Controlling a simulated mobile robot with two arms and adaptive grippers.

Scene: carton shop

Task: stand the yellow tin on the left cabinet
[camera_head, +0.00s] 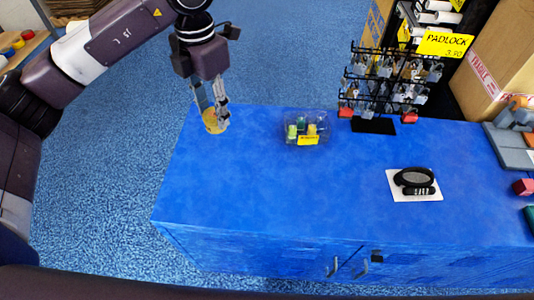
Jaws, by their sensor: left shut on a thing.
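My left gripper (217,107) comes in from the left and is shut on the yellow tin (211,121), a small round yellow piece between its fingertips. It is over the far left corner of the blue cabinet (215,205). I cannot tell whether the tin touches the cabinet top. The fingers hide part of the tin. My right gripper is not in view.
A clear tray (305,142) with small yellow and green items stands right of the tin. Farther right are a padlock rack (385,85), a black combination lock (414,180) on a white card, and cartons (500,60). The cabinet's front left is clear.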

